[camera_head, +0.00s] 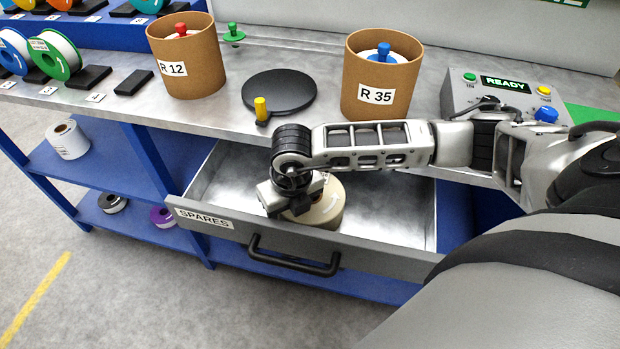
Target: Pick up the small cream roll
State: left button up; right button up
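The small cream roll (325,208) stands in the open drawer marked SPARES (395,240), near its front wall. My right gripper (288,198) reaches in from the right and points down at the roll's left side, covering part of its top. Its fingertips are hidden or too small to make out, so I cannot tell whether they grip the roll. My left gripper is not in view.
On the bench above stand the R 12 canister (203,70), the R 35 canister (398,85), a black disc (280,92) with a yellow peg (261,108), and the READY control box (475,88). A white roll (67,140) stands on the shelf at left. The drawer's right part is empty.

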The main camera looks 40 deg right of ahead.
jog(key=shift+f, duration=0.2)
jog(key=c, duration=0.9)
jog(key=shift+w+r, duration=0.1)
jog(key=c, duration=0.3)
jog(key=shift+r, duration=0.1)
